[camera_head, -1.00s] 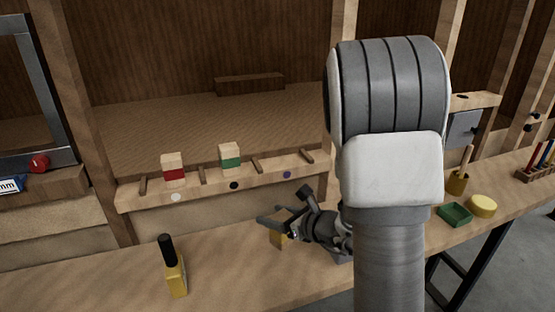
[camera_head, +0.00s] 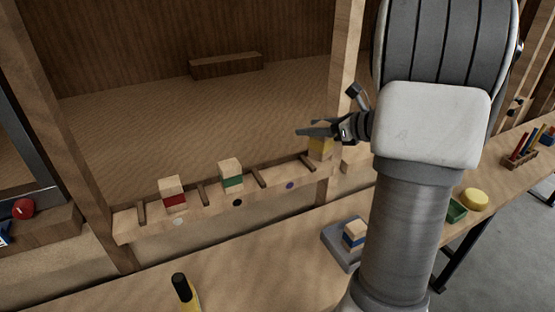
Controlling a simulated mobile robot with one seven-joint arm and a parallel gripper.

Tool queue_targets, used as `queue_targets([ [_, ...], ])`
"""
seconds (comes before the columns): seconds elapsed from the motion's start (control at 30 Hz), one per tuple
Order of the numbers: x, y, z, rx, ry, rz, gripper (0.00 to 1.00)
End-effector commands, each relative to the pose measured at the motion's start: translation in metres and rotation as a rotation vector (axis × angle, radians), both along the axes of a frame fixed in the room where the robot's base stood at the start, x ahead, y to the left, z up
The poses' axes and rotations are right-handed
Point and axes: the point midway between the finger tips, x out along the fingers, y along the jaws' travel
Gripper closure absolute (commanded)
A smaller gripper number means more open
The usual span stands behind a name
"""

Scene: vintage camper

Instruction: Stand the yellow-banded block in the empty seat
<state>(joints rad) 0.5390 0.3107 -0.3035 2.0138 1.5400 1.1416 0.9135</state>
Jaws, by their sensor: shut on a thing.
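My gripper (camera_head: 318,132) is shut on the yellow-banded block (camera_head: 321,149), above or at the right end of the wooden ledge (camera_head: 218,208). The block looks upright; whether it touches the ledge I cannot tell. On the ledge, a red-banded block (camera_head: 172,194) and a green-banded block (camera_head: 231,175) stand in seats between short wooden dividers. The empty seat (camera_head: 281,174) lies right of the green-banded block, between two dividers, with a purple dot (camera_head: 290,185) on the front below it. The held block is right of this seat's right-hand divider (camera_head: 307,163).
A blue-banded block (camera_head: 353,236) sits on a grey tray (camera_head: 340,249) on the bench. A black-capped yellow bottle-like object (camera_head: 184,292) stands at the front. A wooden post (camera_head: 345,80) rises behind my gripper. My arm hides part of the bench at right.

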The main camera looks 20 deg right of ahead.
Motion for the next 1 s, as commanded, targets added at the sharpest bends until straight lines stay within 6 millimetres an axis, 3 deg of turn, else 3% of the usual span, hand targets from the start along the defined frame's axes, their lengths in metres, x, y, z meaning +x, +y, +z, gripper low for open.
queue_targets([
  [0.3, 0.060, 0.040, -0.046, 0.003, 0.002, 0.006, 0.95],
  [0.5, 0.086, 0.055, -0.063, 0.001, 0.001, 0.003, 0.95],
  [0.67, 0.092, 0.059, -0.069, 0.002, 0.001, 0.001, 0.95],
  [0.9, 0.092, 0.058, -0.102, 0.002, 0.003, 0.002, 0.95],
  [1.0, 0.092, 0.058, -0.106, 0.001, -0.001, 0.001, 0.95],
])
